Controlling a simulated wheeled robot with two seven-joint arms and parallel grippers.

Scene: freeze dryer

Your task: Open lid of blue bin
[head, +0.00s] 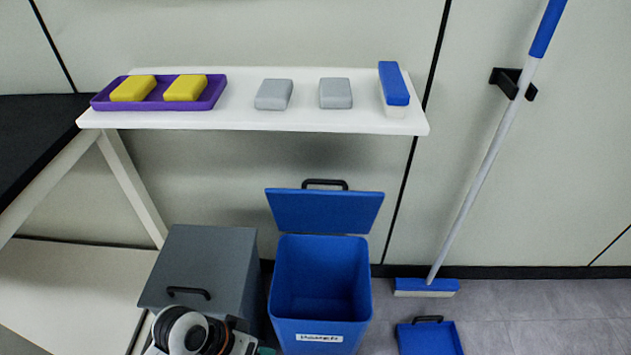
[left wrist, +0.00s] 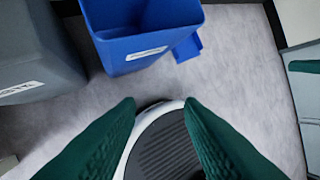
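The blue bin (head: 320,280) stands on the floor with a white label on its front. Its blue lid (head: 325,210) is raised, tilted up at the back edge with the black handle on top, and the bin's inside shows empty. In the left wrist view the bin (left wrist: 140,50) is at the top, beyond my fingers. My left gripper (left wrist: 160,104) has its two green fingers apart with nothing between them, clear of the bin. In the head view its arm is low, in front of the grey bin. Green finger-like parts at the wrist view's right edge may be my right gripper (left wrist: 304,66), mostly cut off.
A grey bin (head: 205,260) with a shut, black-handled lid stands left of the blue bin. A blue dustpan (head: 429,338) and a broom (head: 478,170) are at the right. A white shelf (head: 240,120) with sponges and a purple tray (head: 215,96) is above.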

